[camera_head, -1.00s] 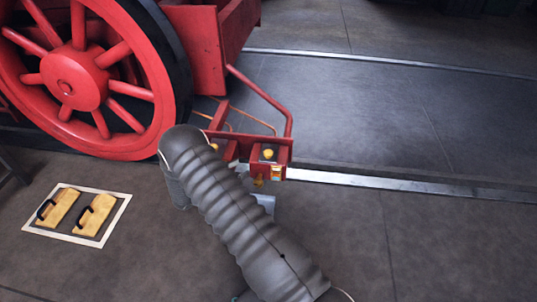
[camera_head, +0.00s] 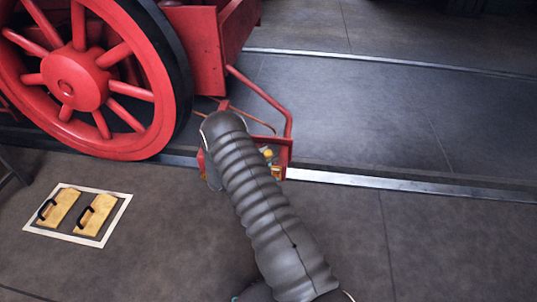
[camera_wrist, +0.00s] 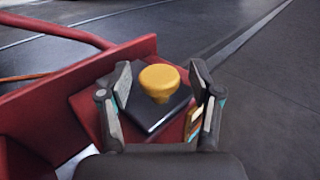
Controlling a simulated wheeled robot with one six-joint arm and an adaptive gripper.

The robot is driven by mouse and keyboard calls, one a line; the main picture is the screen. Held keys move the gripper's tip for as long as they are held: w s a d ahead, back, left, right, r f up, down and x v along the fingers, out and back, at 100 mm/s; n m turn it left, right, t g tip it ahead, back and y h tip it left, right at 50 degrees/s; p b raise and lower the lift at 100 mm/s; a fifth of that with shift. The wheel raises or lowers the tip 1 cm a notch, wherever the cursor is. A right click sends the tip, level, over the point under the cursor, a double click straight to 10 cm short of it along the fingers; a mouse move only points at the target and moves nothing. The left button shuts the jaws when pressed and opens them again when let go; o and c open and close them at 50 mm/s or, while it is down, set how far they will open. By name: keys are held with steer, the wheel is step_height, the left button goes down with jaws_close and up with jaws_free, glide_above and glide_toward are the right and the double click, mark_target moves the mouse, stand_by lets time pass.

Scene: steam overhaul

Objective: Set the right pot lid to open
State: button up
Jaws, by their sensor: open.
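In the wrist view a yellow round knob (camera_wrist: 160,80) stands on a dark square lid (camera_wrist: 148,122) that lies flat on a red pot at the end of the red beam. My gripper (camera_wrist: 163,82) is open, with one finger to the left of the knob and one to the right. Whether either touches it cannot be told. In the head view a yellow knob (camera_head: 268,154) shows at the right end of the red beam, partly behind my grey arm. My arm hides most of the beam and my gripper there.
A large red spoked wheel (camera_head: 78,82) stands at the left of the beam. A bent red rod (camera_head: 262,92) rises behind it. A rail (camera_head: 410,184) runs to the right. A white-framed panel with two yellow handled blocks (camera_head: 78,214) lies on the floor. The right floor is clear.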

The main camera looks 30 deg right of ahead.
jaws_close()
steer(key=shift+s+a, duration=0.45)
steer(key=shift+s, duration=0.3)
steer(key=shift+s+a, duration=0.5)
steer(key=shift+s, duration=0.3)
steer(key=shift+s+a, duration=0.45)
steer(key=shift+s, duration=0.3)
jaws_free()
steer(key=shift+a, duration=0.15)
steer(key=s+a, duration=0.2)
steer(key=a, duration=0.9)
steer(key=shift+s+a, duration=0.2)
steer(key=shift+a, duration=0.2)
